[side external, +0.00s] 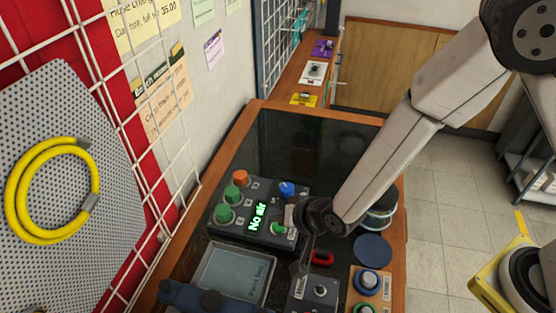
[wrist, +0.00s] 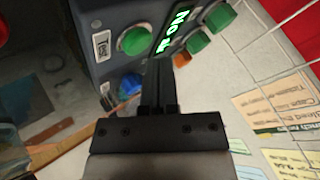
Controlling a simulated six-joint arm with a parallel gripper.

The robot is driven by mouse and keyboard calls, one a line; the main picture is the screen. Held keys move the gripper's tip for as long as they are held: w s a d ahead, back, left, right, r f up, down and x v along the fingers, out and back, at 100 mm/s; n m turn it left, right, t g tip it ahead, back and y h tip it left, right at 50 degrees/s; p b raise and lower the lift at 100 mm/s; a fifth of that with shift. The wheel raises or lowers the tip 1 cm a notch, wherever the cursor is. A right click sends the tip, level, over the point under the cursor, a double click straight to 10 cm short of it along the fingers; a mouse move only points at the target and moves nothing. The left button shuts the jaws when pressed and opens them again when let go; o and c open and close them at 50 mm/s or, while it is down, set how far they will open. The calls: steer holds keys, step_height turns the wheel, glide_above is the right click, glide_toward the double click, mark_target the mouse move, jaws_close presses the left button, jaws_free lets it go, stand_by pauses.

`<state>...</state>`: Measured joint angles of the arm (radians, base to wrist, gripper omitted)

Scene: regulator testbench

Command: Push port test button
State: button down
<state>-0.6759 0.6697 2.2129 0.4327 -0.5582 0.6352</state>
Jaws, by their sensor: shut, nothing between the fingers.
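The dark test box (side external: 243,222) stands on the bench and has a lit green display (side external: 258,216) reading "No air". A green button (side external: 278,228) is on its near right side, close to my gripper. In the wrist view the green button (wrist: 133,41) has a label (wrist: 102,45) reading "Test". In the side view my wrist partly hides the box's right side.
Two more green buttons (side external: 223,214) and an orange one (side external: 240,177) are on the box's left. A wire grid (side external: 165,200) rises left.

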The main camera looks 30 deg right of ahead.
mark_target(282, 228)
steer(key=shift+f, duration=0.2)
stand_by(0.5)
steer(key=shift+f, duration=0.25)
steer(key=shift+f, duration=0.5)
stand_by(1.1)
steer(key=shift+r, duration=0.1)
stand_by(0.4)
steer(key=shift+r, duration=0.8)
steer(key=shift+r, duration=0.1)
steer(key=shift+r, duration=2.45)
